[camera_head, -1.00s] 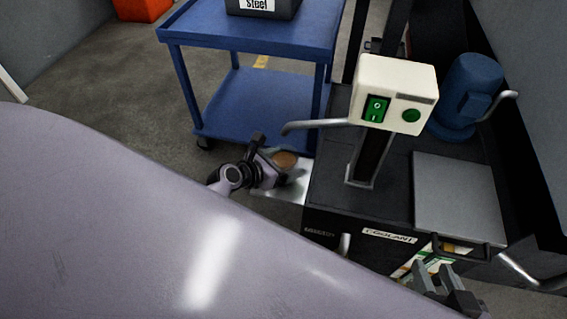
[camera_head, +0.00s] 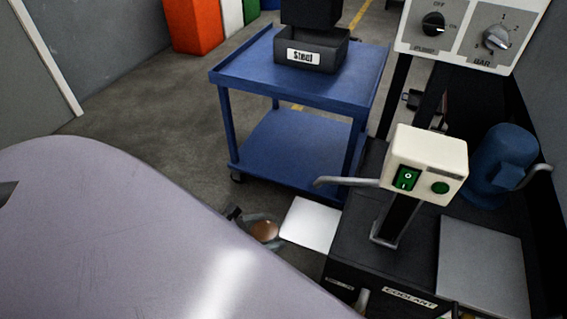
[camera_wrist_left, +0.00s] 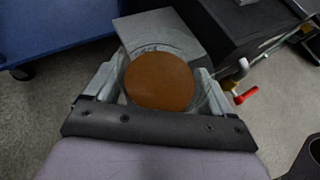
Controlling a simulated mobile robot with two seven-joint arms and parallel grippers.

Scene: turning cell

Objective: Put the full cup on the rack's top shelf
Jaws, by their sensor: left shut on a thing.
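The cup (camera_wrist_left: 160,80) is in the left wrist view, seen from above, with a round brown surface filling its mouth. My left gripper (camera_wrist_left: 158,92) is shut on it, one grey finger at each side. In the head view the cup (camera_head: 264,231) shows just past the edge of my pale arm, which hides most of the gripper. I see no rack with shelves. My right gripper is not in view.
A black coolant unit (camera_head: 345,275) with a white switch box (camera_head: 425,163) and bent metal handles stands at the right. A blue cart (camera_head: 300,75) carrying a dark Steel bin (camera_head: 311,53) stands behind. Grey floor (camera_head: 150,120) is open at the left.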

